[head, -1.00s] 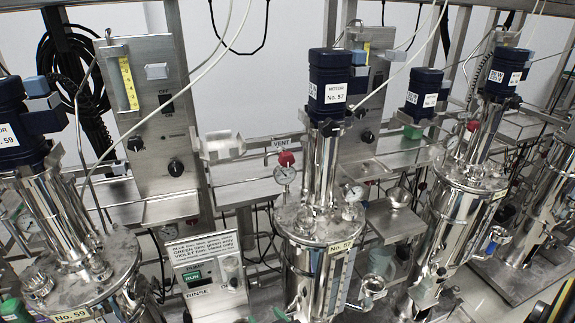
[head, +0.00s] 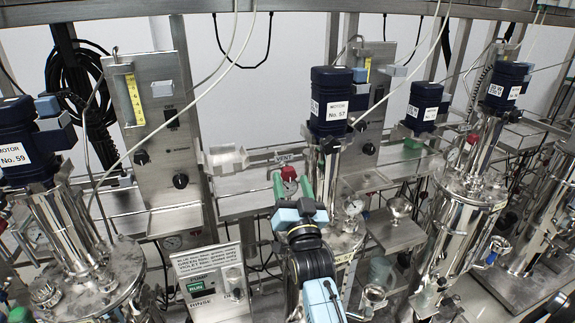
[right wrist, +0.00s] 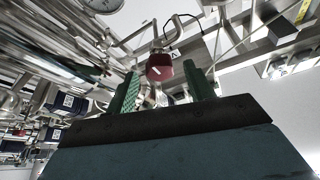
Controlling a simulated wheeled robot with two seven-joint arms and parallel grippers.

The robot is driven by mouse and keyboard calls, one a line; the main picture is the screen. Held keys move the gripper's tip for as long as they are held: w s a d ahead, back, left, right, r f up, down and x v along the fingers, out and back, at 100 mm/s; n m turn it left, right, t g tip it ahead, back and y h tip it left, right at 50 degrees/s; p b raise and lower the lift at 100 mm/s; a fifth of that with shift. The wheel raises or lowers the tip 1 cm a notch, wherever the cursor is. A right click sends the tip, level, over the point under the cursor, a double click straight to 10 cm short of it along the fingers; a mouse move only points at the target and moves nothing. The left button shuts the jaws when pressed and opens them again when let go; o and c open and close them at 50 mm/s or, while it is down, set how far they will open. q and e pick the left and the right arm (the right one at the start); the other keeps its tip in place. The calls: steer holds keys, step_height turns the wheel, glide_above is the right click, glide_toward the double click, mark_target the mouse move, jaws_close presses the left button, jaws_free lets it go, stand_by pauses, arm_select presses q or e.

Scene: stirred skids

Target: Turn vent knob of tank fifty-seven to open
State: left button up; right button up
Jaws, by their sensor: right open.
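The red vent knob (head: 289,173) of tank fifty-seven sits below a VENT label (head: 286,158), left of the motor marked No. 57 (head: 332,100). My right gripper (head: 292,183) is in front of the tank, its green fingers apart with the knob showing between their tips. In the right wrist view the knob (right wrist: 160,67) has a pale mark on its face and lies between the two fingertips (right wrist: 161,73), seemingly at or just beyond them. I see no contact. My right arm hides much of the tank's lid and body.
A pressure gauge (head: 353,207) stands close right of my gripper. A steel control panel (head: 157,130) is to the left, with a printed sign (head: 201,261) below it. Tank fifty-nine's motor (head: 22,140) is far left. Hoses hang across the scene.

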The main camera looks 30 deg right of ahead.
mark_target(290, 178)
steer(key=x, duration=0.5)
steer(key=shift+w, duration=0.15)
steer(key=c, duration=1)
